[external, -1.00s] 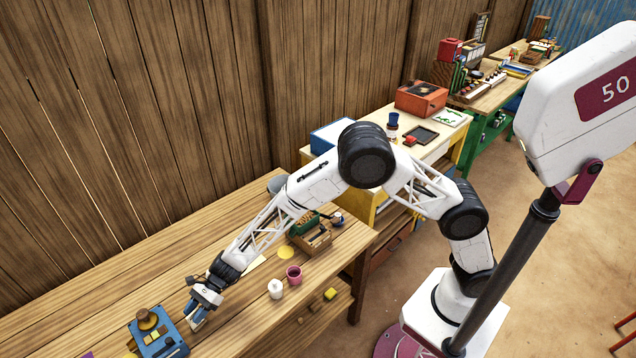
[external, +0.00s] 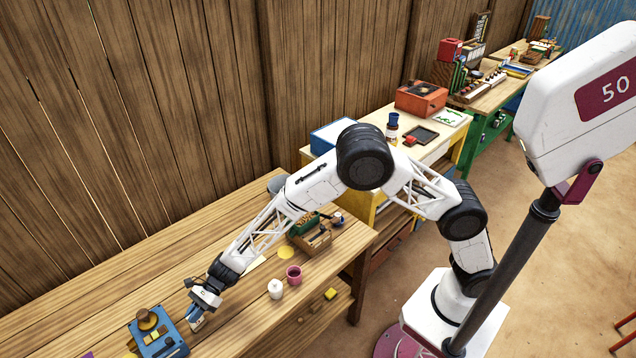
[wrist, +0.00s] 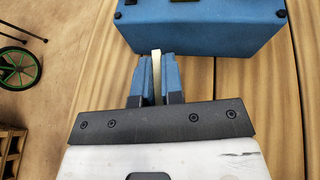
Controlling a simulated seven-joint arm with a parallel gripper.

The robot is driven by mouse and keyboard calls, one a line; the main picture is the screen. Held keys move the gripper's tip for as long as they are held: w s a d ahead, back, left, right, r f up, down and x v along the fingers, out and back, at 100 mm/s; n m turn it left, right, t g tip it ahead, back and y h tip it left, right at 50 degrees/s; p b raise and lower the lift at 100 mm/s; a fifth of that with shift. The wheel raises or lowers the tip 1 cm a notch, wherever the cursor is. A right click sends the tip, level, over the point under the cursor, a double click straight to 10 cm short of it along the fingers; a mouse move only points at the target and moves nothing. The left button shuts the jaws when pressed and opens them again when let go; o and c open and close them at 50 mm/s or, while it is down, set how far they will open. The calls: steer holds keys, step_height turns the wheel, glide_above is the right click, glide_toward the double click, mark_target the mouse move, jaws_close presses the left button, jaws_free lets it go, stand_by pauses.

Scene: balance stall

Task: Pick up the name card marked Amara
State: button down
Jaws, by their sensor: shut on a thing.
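My gripper (external: 196,319) is low over the front part of the wooden table (external: 190,260), just right of a blue box (external: 160,338). In the wrist view my gripper (wrist: 157,75) is shut on a thin, pale, card-like piece (wrist: 156,62) seen edge-on between the blue fingers. No writing on it can be read, so I cannot tell whether it is the Amara card. The blue box also shows in the wrist view (wrist: 200,28), just beyond the fingertips. I cannot tell whether the piece touches the table.
A white jar (external: 275,289) and a purple cup (external: 293,275) stand to the right of my gripper. A yellow disc (external: 285,252) and a wooden tray (external: 316,242) lie farther right. The table behind my gripper is mostly clear. A lower shelf (external: 290,335) runs below.

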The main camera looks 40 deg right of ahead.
steer(key=shift+r, duration=0.1)
stand_by(0.3)
step_height(320, 180, up, 18)
stand_by(0.7)
stand_by(0.4)
steer(key=shift+d, duration=0.1)
